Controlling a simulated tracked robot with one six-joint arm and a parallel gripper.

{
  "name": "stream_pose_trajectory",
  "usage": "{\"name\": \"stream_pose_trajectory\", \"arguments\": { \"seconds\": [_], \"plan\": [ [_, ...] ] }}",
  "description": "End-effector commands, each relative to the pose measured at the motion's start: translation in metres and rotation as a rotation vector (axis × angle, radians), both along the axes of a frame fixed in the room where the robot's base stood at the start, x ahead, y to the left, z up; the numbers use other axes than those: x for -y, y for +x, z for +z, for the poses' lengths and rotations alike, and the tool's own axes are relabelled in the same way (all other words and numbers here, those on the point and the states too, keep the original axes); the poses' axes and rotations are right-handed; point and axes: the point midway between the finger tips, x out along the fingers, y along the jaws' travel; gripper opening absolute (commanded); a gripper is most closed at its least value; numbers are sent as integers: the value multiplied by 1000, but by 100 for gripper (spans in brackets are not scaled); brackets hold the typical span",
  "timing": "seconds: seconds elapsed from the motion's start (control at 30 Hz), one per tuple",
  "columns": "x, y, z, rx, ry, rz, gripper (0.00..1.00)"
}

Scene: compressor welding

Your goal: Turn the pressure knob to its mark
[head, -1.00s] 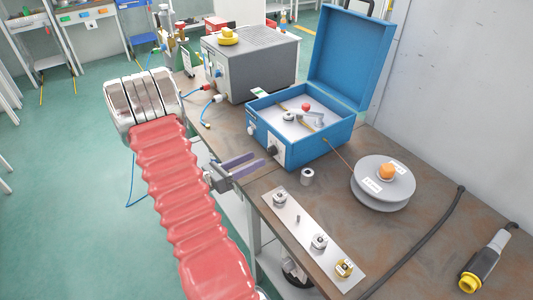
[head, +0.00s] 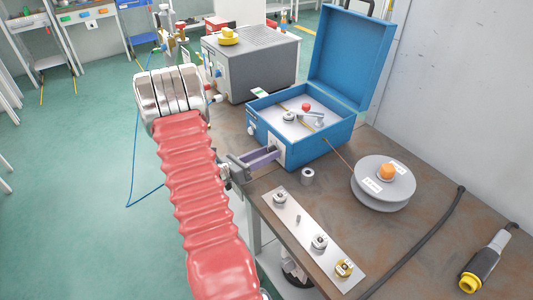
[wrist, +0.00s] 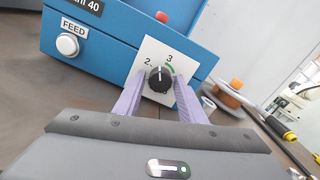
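The black pressure knob (wrist: 159,80) sits on a white dial plate (wrist: 174,58) on the front of the blue box (head: 302,144). The plate shows the figures 2 and 3 and a green arc (wrist: 169,69) beside the 3. The knob's white pointer line points roughly up, between the 2 and the green arc. My gripper (wrist: 160,90) is open, its two purple fingers on either side of the knob, with gaps apparently left between fingers and knob. In the head view my gripper (head: 268,162) is at the box front and hides the knob.
A white FEED button (wrist: 67,45) is left of the knob. The box lid (head: 350,55) stands open. A small metal cylinder (head: 307,177), a plate with fittings (head: 300,222) and a grey reel (head: 383,190) are on the bench nearby. A grey machine (head: 250,68) stands behind.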

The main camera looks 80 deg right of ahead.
Motion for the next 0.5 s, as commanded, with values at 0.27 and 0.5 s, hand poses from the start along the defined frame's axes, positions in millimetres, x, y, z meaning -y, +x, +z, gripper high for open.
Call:
{"name": "stream_pose_trajectory", "arguments": {
  "seconds": [0.27,0.5],
  "plan": [
    [0,0,0,0,0,0,17],
    [4,1,0,1,0,2,5]
  ]
}}
